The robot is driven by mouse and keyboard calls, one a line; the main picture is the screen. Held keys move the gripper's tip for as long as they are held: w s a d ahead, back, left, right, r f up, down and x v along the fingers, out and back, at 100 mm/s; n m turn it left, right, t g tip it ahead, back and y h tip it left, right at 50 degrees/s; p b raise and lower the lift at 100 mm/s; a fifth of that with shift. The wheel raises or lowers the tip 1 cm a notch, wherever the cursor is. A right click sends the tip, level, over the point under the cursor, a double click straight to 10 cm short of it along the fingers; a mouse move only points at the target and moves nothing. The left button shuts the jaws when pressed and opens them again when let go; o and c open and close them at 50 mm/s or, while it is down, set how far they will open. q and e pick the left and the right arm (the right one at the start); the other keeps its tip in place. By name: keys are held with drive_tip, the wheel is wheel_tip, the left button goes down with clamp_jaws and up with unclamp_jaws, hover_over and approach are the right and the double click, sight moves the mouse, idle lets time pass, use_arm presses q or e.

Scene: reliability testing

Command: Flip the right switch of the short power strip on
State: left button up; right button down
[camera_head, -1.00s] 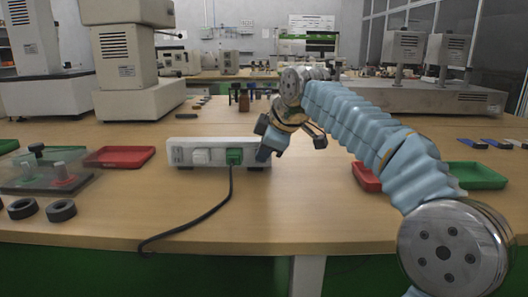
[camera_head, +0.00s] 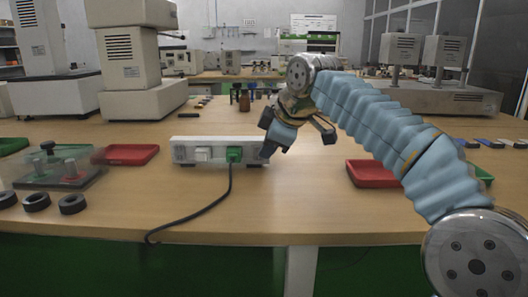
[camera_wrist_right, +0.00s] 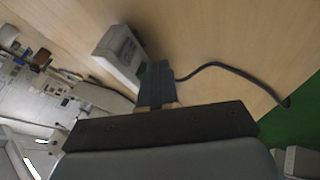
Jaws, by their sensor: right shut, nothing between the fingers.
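The short white power strip (camera_head: 205,144) lies on the wooden table, left of my right gripper. A white plug (camera_head: 203,154) and a green plug (camera_head: 234,154) sit in its front. A black cord runs from the green plug toward the table's front edge. My right gripper (camera_head: 267,151) is shut and empty, with its dark fingertips at the strip's right end. The fingers hide that end, so the right switch and any contact cannot be made out. In the right wrist view the strip (camera_wrist_right: 121,47) shows beyond the shut fingers (camera_wrist_right: 157,80). My left gripper is not in view.
Red trays (camera_head: 130,154) (camera_head: 372,173) lie left and right of the strip. Large machines stand behind. The table front of the strip is clear except for the cord.

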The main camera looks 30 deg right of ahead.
drive_tip(key=shift+s+p+v, duration=0.2)
drive_tip(key=shift+p+v, duration=0.3)
drive_tip(key=shift+v, duration=2.25)
drive_tip(key=shift+a+f, duration=0.1)
drive_tip(key=shift+f, duration=0.05)
